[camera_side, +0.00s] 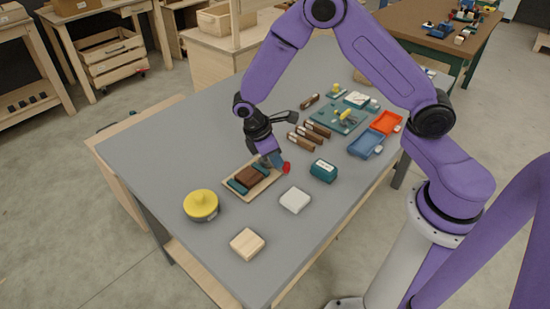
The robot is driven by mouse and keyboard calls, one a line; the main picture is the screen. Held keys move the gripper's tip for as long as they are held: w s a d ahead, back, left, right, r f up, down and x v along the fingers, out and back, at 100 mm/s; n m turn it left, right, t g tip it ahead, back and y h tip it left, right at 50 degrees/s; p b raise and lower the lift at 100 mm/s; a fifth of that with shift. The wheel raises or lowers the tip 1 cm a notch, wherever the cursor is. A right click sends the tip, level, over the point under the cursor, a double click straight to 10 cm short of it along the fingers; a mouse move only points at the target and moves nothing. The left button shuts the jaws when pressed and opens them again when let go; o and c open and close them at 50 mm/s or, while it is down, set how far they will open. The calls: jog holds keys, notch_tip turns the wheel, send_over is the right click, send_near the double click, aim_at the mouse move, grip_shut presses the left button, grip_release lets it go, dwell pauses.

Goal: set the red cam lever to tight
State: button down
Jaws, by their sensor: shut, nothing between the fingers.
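The red cam lever (286,168) shows as a small red piece at the right end of a clamp fixture on a light wooden board (231,196). A dark brown block (250,176) lies between teal jaws on this board. My gripper (270,156) points down right beside the red lever, at its upper left. Its fingers are shut and hold nothing. I cannot tell whether the fingertips touch the lever. The gripper hides part of the clamp's right end, and the lever is too small to read its exact angle.
A yellow-topped round tin (201,205), a pale wooden block (247,244), a whitish block (295,200) and a teal box (323,170) stand around the board. Brown-handled tools (308,136), a blue tray (366,145) and a red tray (386,122) lie farther back. The table's left part is clear.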

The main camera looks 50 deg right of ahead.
jog(key=shift+s+d+n, duration=0.1)
jog(key=shift+d+n, duration=0.2)
jog(key=shift+n, duration=0.2)
jog(key=n, duration=0.1)
jog(key=d+n+t, duration=0.1)
jog(key=shift+s+d+n, duration=0.2)
jog(key=shift+n, duration=0.1)
jog(key=d+n, duration=0.1)
jog(key=d+n+t, duration=0.1)
jog(key=n, duration=0.1)
jog(key=shift+n+t+h, duration=0.3)
jog(key=d+n, duration=0.1)
jog(key=n, duration=0.1)
jog(key=w+d+n+t, duration=0.1)
jog(key=n, duration=0.1)
jog(key=shift+w+d+n+t, duration=0.1)
jog(key=shift+d+n+t, duration=0.1)
jog(key=shift+n+t, duration=0.1)
jog(key=shift+w+d, duration=0.35)
